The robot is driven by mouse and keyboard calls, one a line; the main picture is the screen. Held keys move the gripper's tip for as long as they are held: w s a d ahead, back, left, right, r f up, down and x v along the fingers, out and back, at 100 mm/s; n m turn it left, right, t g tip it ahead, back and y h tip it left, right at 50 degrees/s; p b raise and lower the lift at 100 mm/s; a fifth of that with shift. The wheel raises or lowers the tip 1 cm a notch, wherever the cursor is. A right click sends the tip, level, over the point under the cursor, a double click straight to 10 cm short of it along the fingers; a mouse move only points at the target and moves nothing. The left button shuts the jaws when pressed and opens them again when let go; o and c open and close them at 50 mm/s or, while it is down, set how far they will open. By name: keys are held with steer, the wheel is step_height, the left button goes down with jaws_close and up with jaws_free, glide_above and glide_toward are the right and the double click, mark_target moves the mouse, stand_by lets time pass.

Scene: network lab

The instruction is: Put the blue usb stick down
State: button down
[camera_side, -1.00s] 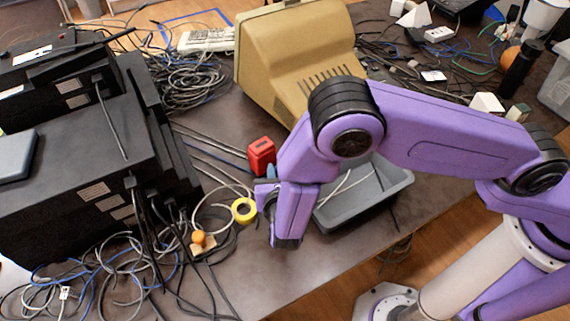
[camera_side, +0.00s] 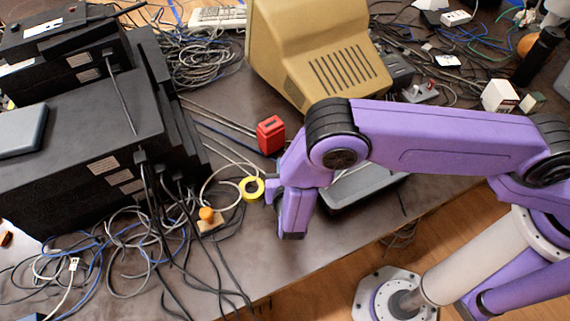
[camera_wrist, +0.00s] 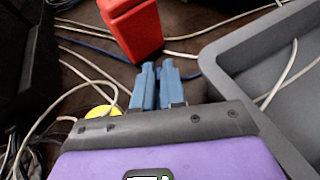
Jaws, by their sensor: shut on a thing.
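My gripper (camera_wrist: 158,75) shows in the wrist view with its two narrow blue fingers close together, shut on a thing. The blue usb stick cannot be told apart clearly from the blue fingers there. In the side view my purple wrist hides the fingertips and whatever is between them. The fingers point at the dark table just in front of a red box (camera_wrist: 132,25), which also stands behind my wrist in the side view (camera_side: 270,135). Whether the held thing touches the table cannot be told.
A grey tray (camera_wrist: 225,65) is close on the right of my fingers. Yellow tape (camera_side: 251,189) lies left of my wrist, near an orange ball (camera_side: 207,214). Loose cables and black equipment (camera_side: 80,150) fill the left. A beige monitor (camera_side: 320,55) stands behind.

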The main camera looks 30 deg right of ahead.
steer(key=shift+f, duration=0.6)
stand_by(0.3)
steer(key=c, duration=1.1)
jaws_free()
